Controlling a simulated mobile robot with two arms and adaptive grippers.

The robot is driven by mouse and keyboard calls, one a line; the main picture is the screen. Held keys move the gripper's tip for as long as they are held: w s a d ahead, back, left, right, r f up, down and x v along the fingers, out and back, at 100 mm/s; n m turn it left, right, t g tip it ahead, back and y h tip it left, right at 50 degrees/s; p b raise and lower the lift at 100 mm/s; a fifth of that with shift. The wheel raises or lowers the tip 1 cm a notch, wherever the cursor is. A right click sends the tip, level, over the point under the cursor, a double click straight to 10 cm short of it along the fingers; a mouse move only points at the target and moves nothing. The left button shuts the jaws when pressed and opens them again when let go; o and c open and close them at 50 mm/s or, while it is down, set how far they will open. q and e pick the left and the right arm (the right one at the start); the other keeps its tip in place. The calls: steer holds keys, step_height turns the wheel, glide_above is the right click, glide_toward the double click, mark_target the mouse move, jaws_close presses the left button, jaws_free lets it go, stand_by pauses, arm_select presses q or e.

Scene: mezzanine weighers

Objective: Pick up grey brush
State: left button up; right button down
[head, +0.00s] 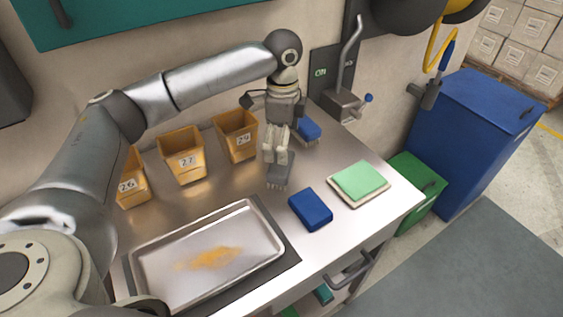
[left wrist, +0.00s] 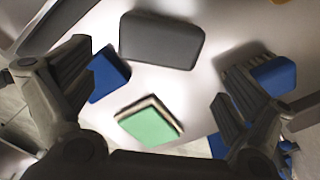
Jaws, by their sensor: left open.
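The grey brush (head: 281,174) stands on the metal bench in the head view, just below my left gripper (head: 276,155), with short bristles at its lower edge. In the left wrist view the grey brush (left wrist: 162,40) is a dark rounded block at the top centre. My left gripper (left wrist: 160,98) is open there, its fingers wide apart on either side of the view, with nothing held between them. The gripper hides part of the brush in the head view; I cannot tell whether they touch. My right gripper is not in view.
A blue sponge (head: 310,209) and a green pad (head: 360,181) lie right of the brush. Yellow bins (head: 182,157) line the back. A metal tray (head: 150,284) with orange powder is at front left.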

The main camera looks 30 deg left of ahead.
mark_target(281, 169)
arm_select(q)
step_height(281, 169, down, 2)
steer(key=shift+s+f, duration=0.1)
steer(key=shift+a+f, duration=0.1)
steer(key=shift+f, duration=0.15)
step_height(281, 169, down, 4)
steer(key=shift+f+p, duration=0.15)
steer(key=shift+p, duration=0.6)
steer(key=shift+a+f, duration=0.1)
steer(key=shift+f, duration=0.3)
steer(key=c, duration=0.7)
steer(key=shift+c, duration=0.2)
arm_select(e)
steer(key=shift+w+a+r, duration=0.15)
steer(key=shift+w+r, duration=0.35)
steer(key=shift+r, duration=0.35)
